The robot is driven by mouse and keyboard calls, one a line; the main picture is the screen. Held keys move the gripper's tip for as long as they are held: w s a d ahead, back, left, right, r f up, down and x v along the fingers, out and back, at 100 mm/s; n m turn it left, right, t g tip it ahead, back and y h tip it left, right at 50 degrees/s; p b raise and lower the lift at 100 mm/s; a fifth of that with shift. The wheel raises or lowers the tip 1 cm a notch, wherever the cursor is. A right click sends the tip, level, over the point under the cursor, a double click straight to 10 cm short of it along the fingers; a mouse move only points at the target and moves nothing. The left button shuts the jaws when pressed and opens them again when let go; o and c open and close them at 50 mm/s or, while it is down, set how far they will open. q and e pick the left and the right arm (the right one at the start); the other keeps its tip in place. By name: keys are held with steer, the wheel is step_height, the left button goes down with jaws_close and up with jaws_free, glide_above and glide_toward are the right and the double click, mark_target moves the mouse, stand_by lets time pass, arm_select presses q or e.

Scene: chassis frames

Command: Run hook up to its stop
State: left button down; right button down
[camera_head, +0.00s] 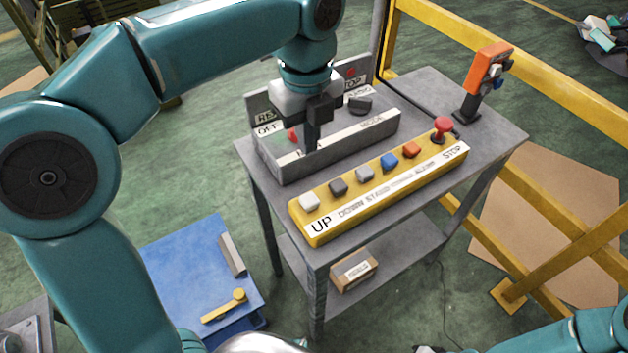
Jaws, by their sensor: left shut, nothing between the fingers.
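A yellow control box (380,193) lies along the near edge of a grey table. Its row of buttons starts with a white button (309,201) above the label UP at the left end. Dark grey, light grey, blue and red buttons follow, with a red mushroom knob (441,128) near the label STOP. My left gripper (312,147) is shut and empty, pointing down over the grey switch box (345,142) behind the yellow box. I cannot tell whether it touches the grey box. The hook does not show. My right arm shows at the lower right, its gripper out of view.
An orange pendant (488,68) stands on the grey table (497,129) at the back right. A small brown box (353,271) sits on the lower shelf. Yellow railings (550,205) run along the right. A blue platform (185,262) is on the floor at the left.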

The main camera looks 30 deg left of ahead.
mark_target(308, 199)
arm_select(q)
steer(key=shift+s+a, duration=0.1)
step_height(308, 199, down, 14)
steer(key=shift+b, duration=0.45)
stand_by(0.4)
steer(key=shift+f, duration=0.1)
